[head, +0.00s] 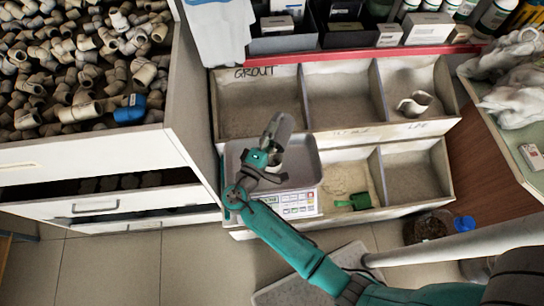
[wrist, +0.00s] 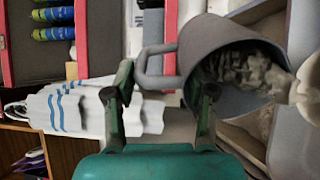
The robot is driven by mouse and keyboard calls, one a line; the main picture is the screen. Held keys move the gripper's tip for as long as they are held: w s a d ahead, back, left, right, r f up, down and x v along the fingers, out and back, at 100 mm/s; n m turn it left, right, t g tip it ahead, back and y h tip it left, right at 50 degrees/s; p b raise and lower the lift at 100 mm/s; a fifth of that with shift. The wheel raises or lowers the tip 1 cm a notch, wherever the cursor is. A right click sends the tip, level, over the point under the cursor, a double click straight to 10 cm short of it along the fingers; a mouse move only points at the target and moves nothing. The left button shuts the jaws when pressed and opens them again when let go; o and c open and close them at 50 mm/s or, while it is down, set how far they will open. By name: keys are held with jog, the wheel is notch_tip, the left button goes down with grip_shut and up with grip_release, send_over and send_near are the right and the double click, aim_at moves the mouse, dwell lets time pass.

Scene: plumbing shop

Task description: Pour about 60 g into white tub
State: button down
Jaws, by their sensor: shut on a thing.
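My gripper (head: 262,163) is above the scale (head: 298,204) and its grey pan (head: 307,166). The mug also shows as a dark grey shape in the head view (head: 281,126). It is tipped, its mouth facing right in the wrist view. Grey lumpy material (wrist: 245,72) fills the mouth and reaches the rim; I cannot tell whether any is falling.
A wooden bin rack marked GROUT (head: 256,103) surrounds the scale. One compartment holds a green scoop (head: 353,202), another a cream curved piece (head: 415,103). A drawer cabinet of pipe fittings (head: 85,150) stands close at left. A striped bag (head: 216,35) hangs behind.

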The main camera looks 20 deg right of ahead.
aim_at(282, 119)
jog(key=shift+s+a, duration=0.1)
dwell(0.3)
jog(key=shift+s+a, duration=0.2)
jog(key=shift+a, duration=0.05)
dwell(1.3)
jog(key=w+d+g+y, duration=0.1)
jog(key=w+d, duration=0.1)
jog(key=w+d+g+y, duration=0.1)
jog(key=d, duration=0.1)
jog(key=shift+w+d+f+g+y, duration=0.1)
jog(key=shift+w+f+g+y, duration=0.1)
jog(key=shift+f+g+y, duration=0.1)
jog(key=shift+w+d+f+g+y, duration=0.2)
jog(key=shift+w+d+g+y, duration=0.1)
jog(key=shift+w+d+y, duration=0.15)
jog(key=w+d+f+g+y, duration=0.2)
jog(key=d, duration=0.1)
jog(key=shift+w+f+y, duration=0.1)
jog(key=shift+w+y, duration=0.05)
jog(key=shift+y, duration=0.2)
jog(key=w+d+f+g+y, duration=0.4)
jog(key=w+d+g+y, duration=0.3)
jog(key=d+y, duration=0.1)
jog(key=shift+w+n, duration=0.2)
jog(key=shift+n, duration=0.2)
